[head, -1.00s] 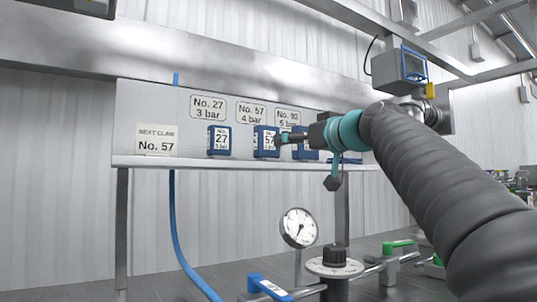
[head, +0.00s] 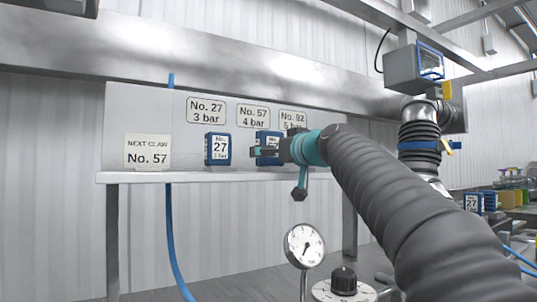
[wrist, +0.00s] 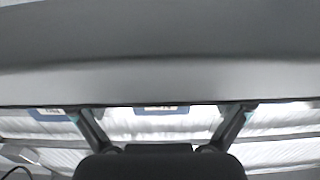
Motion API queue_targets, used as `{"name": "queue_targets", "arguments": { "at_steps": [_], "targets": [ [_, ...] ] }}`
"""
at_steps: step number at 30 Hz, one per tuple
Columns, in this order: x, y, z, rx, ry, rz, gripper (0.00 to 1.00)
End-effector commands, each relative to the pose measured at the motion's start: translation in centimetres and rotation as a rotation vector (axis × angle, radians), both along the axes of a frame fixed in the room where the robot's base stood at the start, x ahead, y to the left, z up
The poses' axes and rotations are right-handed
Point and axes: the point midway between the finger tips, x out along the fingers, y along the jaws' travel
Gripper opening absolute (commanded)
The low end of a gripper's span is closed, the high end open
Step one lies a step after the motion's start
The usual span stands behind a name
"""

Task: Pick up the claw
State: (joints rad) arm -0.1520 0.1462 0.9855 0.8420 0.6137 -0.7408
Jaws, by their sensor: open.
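The claws are blue blocks with white number labels on a steel shelf (head: 180,176). The No. 57 claw (head: 262,136) stands under the "No. 57 4 bar" sign, partly covered by my gripper (head: 257,152). My gripper is open, with its fingers pointing at that claw. In the wrist view, a blue claw (wrist: 162,109) shows between the two spread fingers, apart from both. Whether the fingers reach beside it in depth, I cannot tell. The No. 27 claw (head: 217,149) stands to the left. The place under the No. 92 sign is hidden behind my gripper.
A card reading No. 57 (head: 147,152) stands at the shelf's left end. A pressure gauge (head: 304,246) and a round dial (head: 343,283) stand below. More blue blocks (head: 473,202) are at the far right.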

Motion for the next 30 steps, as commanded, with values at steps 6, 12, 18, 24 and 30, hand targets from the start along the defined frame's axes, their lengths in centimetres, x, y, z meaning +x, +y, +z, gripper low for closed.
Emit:
{"name": "queue_targets", "arguments": {
  "at_steps": [6,12,18,24,30],
  "targets": [
    [0.42,0.42,-0.1,-0.001,0.001,-0.003,1.0],
    [0.41,0.4,-0.11,-0.001,0.001,-0.003,0.75],
    [0.4,0.39,-0.1,-0.001,0.001,-0.003,0.25],
    [0.32,0.36,0.07,0.001,-0.002,-0.003,0.11],
    [0.33,0.39,0.83,0.0,-0.004,-0.003,0.11]
  ]
}}
